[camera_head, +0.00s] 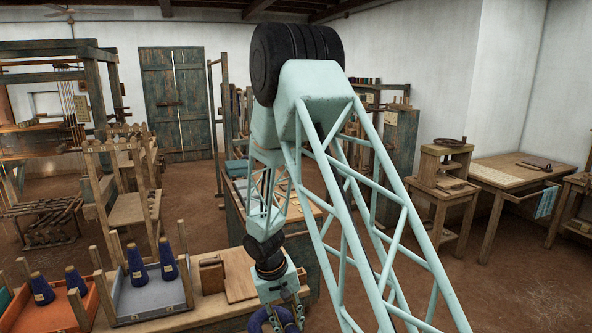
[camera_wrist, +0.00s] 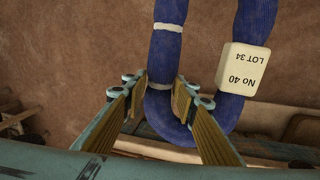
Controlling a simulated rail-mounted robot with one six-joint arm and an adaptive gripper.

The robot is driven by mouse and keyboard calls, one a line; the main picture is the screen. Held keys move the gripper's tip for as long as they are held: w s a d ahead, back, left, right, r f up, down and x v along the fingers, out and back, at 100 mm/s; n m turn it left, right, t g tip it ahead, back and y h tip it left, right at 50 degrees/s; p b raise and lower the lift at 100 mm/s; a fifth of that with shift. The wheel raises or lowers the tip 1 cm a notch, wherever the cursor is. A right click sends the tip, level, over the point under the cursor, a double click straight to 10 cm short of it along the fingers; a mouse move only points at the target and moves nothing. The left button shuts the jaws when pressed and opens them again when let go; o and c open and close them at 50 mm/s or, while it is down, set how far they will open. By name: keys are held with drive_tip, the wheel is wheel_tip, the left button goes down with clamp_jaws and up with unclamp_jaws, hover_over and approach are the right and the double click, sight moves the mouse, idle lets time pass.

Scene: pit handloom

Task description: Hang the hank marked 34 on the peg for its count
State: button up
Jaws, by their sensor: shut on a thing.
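A dark blue hank (camera_wrist: 165,45) with pale ties hangs in a loop between my gripper's fingers in the wrist view. Its cream tag (camera_wrist: 243,70) reads "No 40" and "LOT 34", upside down in the picture. My gripper (camera_wrist: 159,102) is shut on one strand of the hank, near the bottom of the loop as seen there. In the head view my gripper (camera_head: 282,312) is at the bottom edge, with part of the blue hank (camera_head: 259,321) showing below it.
In the head view, an orange tray (camera_head: 60,312) and a grey tray (camera_head: 150,300) hold dark blue cones on a bench at lower left. A wooden board (camera_head: 240,277) lies beside them. A table (camera_head: 515,177) stands at right; open floor lies before it.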

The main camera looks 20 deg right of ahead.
drive_tip(key=d, duration=0.6)
drive_tip(key=shift+d, duration=0.4)
drive_tip(key=shift+a, duration=0.2)
